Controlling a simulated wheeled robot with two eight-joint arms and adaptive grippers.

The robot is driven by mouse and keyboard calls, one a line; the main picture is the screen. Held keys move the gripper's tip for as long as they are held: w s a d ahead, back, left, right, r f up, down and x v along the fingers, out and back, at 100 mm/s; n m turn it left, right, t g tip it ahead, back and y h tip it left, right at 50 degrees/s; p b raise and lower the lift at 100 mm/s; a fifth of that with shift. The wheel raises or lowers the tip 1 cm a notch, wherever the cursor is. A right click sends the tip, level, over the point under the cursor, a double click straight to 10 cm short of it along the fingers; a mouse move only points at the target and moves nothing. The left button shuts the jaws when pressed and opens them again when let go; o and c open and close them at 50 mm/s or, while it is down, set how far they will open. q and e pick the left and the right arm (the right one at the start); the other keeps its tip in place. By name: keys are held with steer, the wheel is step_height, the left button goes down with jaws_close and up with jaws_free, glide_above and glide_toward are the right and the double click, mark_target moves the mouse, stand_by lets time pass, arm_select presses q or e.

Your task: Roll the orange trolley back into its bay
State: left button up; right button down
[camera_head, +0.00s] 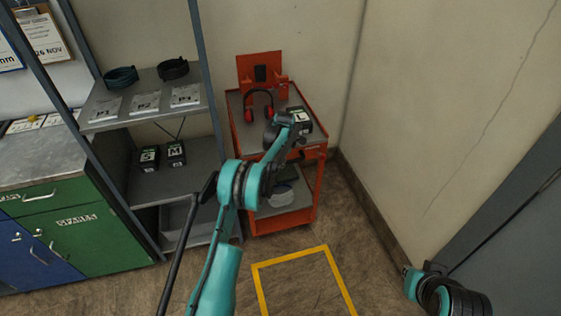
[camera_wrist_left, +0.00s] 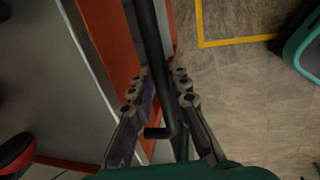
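The orange trolley (camera_head: 314,190) stands near the back wall, beside the grey shelf rack. In the left wrist view its orange edge (camera_wrist_left: 108,45) and grey top show at left. A yellow floor outline (camera_head: 290,256) lies in front of the trolley, with bare floor inside; it also shows in the left wrist view (camera_wrist_left: 235,42). My left arm reaches over the trolley's front; the wrist hides its fingers in the head view. In the left wrist view, a dark bar (camera_wrist_left: 153,50) with a bent end runs between my left gripper's fingers (camera_wrist_left: 161,80). I cannot tell whether they grip it.
Red ear defenders (camera_head: 258,108) and a black box marked L (camera_head: 299,121) are on the trolley's top. The shelf rack (camera_head: 203,80) stands close on its left, beside a green cabinet (camera_head: 100,235). A wall (camera_head: 440,120) rises at right.

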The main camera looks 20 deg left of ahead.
arm_select(q)
steer(key=o, duration=0.4)
steer(key=shift+c, duration=0.2)
steer(key=shift+r, duration=0.1)
step_height(320, 180, up, 12)
steer(key=s+d, duration=0.1)
steer(key=shift+s+d+f, duration=0.2)
steer(key=shift+s+d, duration=0.05)
steer(key=shift+s, duration=0.15)
steer(key=s+d+r+m+t, duration=0.1)
steer(key=s+d+r+m, duration=0.2)
steer(key=s+r+m, duration=0.45)
steer(key=s+d+r+m+t, duration=0.25)
steer(key=s+r+m, duration=0.25)
steer(key=s+r, duration=0.55)
steer(key=s+d+f+m, duration=0.1)
steer(key=s+m, duration=0.3)
steer(key=s, duration=0.4)
steer(key=s+d+f+m+t, duration=0.1)
steer(key=s+f+m, duration=0.3)
steer(key=s, duration=0.4)
steer(key=s+d+f+m+t+h, duration=0.1)
steer(key=s+d+f+m, duration=0.1)
steer(key=s, duration=0.6)
steer(key=shift+f+m, duration=0.6)
steer(key=shift+m, duration=0.65)
